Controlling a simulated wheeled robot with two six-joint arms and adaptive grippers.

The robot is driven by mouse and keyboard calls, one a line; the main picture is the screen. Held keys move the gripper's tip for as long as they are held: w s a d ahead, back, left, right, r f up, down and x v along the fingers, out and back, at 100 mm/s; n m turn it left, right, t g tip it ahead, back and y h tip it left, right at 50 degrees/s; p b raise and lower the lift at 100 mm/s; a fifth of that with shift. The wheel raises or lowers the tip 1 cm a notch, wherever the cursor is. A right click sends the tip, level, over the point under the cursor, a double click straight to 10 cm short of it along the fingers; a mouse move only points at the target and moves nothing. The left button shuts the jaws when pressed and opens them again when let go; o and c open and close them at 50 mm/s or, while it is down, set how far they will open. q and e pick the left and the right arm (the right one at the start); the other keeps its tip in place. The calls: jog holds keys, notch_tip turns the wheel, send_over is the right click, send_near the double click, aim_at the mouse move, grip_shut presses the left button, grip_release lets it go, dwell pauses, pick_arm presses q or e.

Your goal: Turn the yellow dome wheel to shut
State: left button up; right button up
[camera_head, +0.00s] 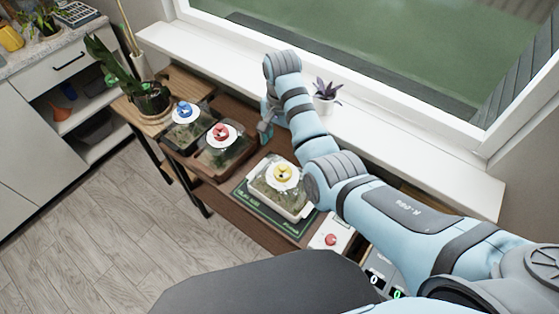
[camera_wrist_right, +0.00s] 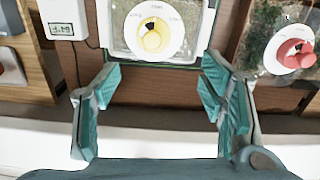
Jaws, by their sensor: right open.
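The yellow dome wheel (camera_head: 283,172) sits on a round white dial on top of a clear terrarium box (camera_head: 274,198). The box stands on a green mat (camera_head: 243,205). In the right wrist view the yellow wheel (camera_wrist_right: 154,38) is ahead of the fingers, with a dark mark near its top edge; the dial's small lettering is unclear. My right gripper (camera_head: 267,133) is behind the box toward the window, with its fingers (camera_wrist_right: 162,92) wide apart and empty. It is apart from the wheel. My left gripper is not in view.
Terrariums with a red wheel (camera_head: 221,132) and a blue wheel (camera_head: 184,110) stand to the left. A white box with a red button (camera_head: 331,240) is at the right. A purple plant (camera_head: 325,96) stands on the window sill (camera_head: 395,130). A leafy plant (camera_head: 149,98) stands at left.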

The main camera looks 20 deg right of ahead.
aim_at(284, 166)
jog(key=f, duration=0.2)
jog(key=s+f+b, duration=0.1)
jog(key=f, duration=0.1)
jog(key=s+f, duration=0.1)
jog(key=f, duration=0.2)
jog(key=shift+s+d+b, duration=0.1)
jog(key=shift+d+b, duration=0.2)
jog(key=shift+b, duration=0.05)
jog(key=f, duration=0.2)
jog(key=w+f+b, duration=0.1)
jog(key=f, duration=0.1)
jog(key=shift+w+f, duration=0.15)
jog(key=shift+f, duration=0.05)
jog(key=shift+a+f, duration=0.1)
jog(key=shift+r, duration=0.2)
jog(key=shift+s, duration=0.25)
jog(key=c, duration=1.2)
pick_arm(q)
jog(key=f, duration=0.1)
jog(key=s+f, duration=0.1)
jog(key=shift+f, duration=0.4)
pick_arm(e)
jog(key=shift+o, duration=0.2)
